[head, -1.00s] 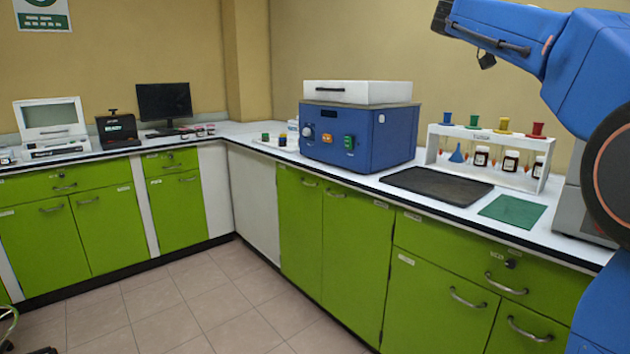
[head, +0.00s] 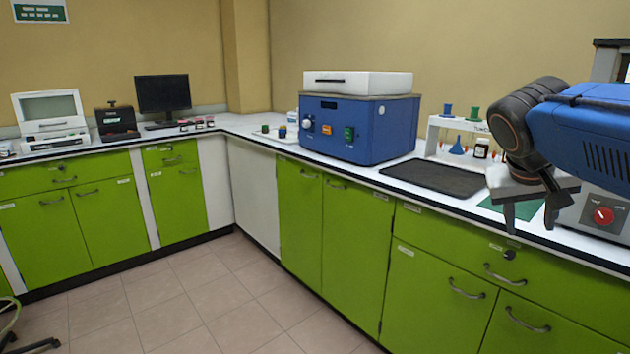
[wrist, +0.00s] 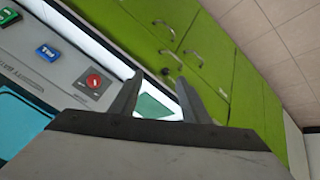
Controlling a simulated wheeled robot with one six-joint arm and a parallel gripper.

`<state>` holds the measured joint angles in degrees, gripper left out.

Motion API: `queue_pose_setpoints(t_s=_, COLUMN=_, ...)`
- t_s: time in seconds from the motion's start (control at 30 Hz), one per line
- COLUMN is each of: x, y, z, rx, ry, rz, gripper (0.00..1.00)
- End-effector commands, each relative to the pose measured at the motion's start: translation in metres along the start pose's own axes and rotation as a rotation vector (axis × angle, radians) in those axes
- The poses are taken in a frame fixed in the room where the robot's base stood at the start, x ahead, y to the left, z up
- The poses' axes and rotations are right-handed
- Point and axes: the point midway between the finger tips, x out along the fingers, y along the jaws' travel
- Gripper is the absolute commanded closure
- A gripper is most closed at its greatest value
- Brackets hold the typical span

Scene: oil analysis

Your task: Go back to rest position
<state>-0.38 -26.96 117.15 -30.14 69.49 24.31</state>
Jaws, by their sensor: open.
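My gripper (head: 530,215) is at the right of the head view, pointing down near the front edge of the white counter (head: 400,195). Its two dark fingers are apart and nothing is between them. In the wrist view my gripper (wrist: 158,98) also shows spread and empty, with the green mat (wrist: 152,108) seen beyond the fingers. My blue arm comes in from the right and hides part of the green mat (head: 495,203) and the right part of the rack (head: 433,128).
A grey machine with a red knob (head: 603,216) stands on the counter at the right, close to my arm. A black mat (head: 435,177) and a blue machine (head: 360,130) lie further left. Green cabinets (head: 350,240) line the counter.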

Motion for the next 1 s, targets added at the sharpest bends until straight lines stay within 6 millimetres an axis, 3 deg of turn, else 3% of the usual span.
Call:
queue_pose_setpoints(t_s=0.03, x=0.007, y=-0.011, z=0.029, rx=-0.030, ry=-0.013, rz=-0.051, gripper=0.58)
queue_pose_setpoints(t_s=0.3, x=0.045, y=-0.078, z=0.161, rx=-0.164, ry=-0.051, rz=-0.325, gripper=0.58)
queue_pose_setpoints(t_s=0.4, x=0.055, y=-0.096, z=0.198, rx=-0.190, ry=-0.051, rz=-0.400, gripper=0.58)
queue_pose_setpoints(t_s=0.5, x=0.062, y=-0.109, z=0.222, rx=-0.205, ry=-0.049, rz=-0.451, gripper=0.58)
queue_pose_setpoints(t_s=0.67, x=0.067, y=-0.118, z=0.239, rx=-0.214, ry=-0.046, rz=-0.485, gripper=0.58)
queue_pose_setpoints(t_s=1.0, x=0.067, y=-0.118, z=0.239, rx=-0.214, ry=-0.046, rz=-0.485, gripper=0.58)
